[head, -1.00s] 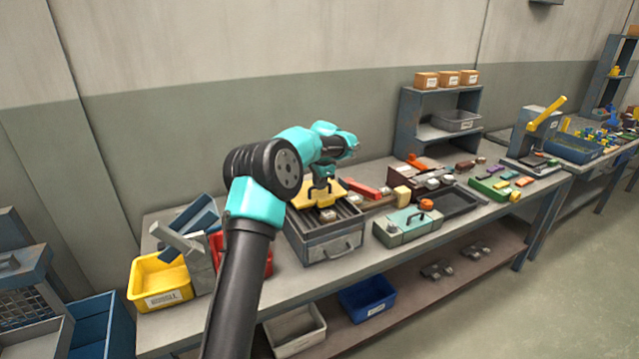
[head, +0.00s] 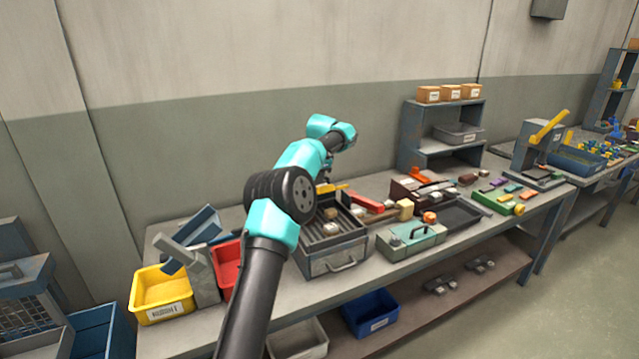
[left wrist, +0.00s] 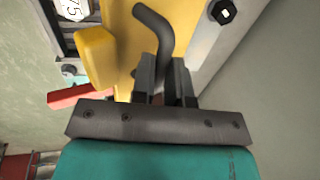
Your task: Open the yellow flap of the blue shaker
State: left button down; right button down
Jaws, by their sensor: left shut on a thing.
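The shaker (head: 335,256) is a grey box with a slotted grate and a front handle on the bench, in the middle of the head view. Its yellow flap (head: 338,187) stands raised at the back of the box, mostly hidden by my left arm. In the left wrist view the flap (left wrist: 125,35) fills the upper middle, with a dark bent handle (left wrist: 160,28) on it. My left gripper (left wrist: 165,68) is shut on this handle. In the head view my left gripper (head: 325,177) is mostly hidden behind its own arm. My right gripper is not in view.
Light chunks (head: 331,229) lie on the open grate. A teal case (head: 410,240) stands right of the shaker, and a red bar (head: 363,199) lies behind. Yellow (head: 161,292) and red (head: 227,268) bins stand at the left. The air above the bench is free.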

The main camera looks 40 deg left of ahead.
pick_arm(q)
jog(key=shift+w+a, duration=0.4)
jog(key=shift+a, duration=0.5)
jog(key=c, duration=1.4)
grip_release()
jog(key=shift+a, duration=0.15)
jog(key=shift+o, duration=1.4)
jog(key=shift+r, duration=0.35)
